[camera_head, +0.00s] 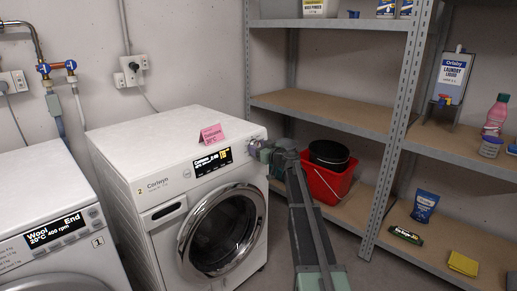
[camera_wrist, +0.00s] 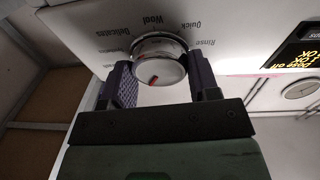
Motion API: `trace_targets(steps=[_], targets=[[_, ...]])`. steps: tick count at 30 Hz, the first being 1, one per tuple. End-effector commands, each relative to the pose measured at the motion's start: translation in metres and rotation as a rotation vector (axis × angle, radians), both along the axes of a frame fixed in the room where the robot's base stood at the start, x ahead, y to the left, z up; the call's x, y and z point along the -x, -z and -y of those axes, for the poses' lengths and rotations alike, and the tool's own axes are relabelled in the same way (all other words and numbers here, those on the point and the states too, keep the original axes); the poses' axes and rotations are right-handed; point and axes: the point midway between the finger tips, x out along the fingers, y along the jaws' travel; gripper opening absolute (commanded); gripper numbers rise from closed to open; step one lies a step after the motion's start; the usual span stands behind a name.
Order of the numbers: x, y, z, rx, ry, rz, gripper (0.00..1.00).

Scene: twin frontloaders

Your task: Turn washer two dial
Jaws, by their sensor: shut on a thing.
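Washer two (camera_head: 166,170) is the white front-loader marked 2, with a round glass door and a lit display (camera_head: 212,161). Its dial (camera_wrist: 160,62) is a round silver knob with a red mark on its face. Printed labels around it read Delicates, Wool, Quick and Rinse. My gripper (camera_wrist: 163,82) has one dark finger on each side of the dial and is shut on it. In the head view, my gripper (camera_head: 262,150) is at the panel's right end and hides the dial.
A pink note (camera_head: 212,134) stands on washer two's top. Washer one (camera_head: 58,240) is at the left, its display reading Wool and End. A red bucket (camera_head: 325,183) and metal shelves (camera_head: 330,109) with household goods stand at the right, beyond my arm.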

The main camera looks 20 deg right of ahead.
Motion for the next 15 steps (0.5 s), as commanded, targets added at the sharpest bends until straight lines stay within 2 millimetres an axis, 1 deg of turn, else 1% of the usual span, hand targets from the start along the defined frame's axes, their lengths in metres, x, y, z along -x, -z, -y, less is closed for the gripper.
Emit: trace_targets(steps=[15], targets=[[0.0003,-0.0023,-0.0002,-0.445,0.086,-0.174,0.32]])
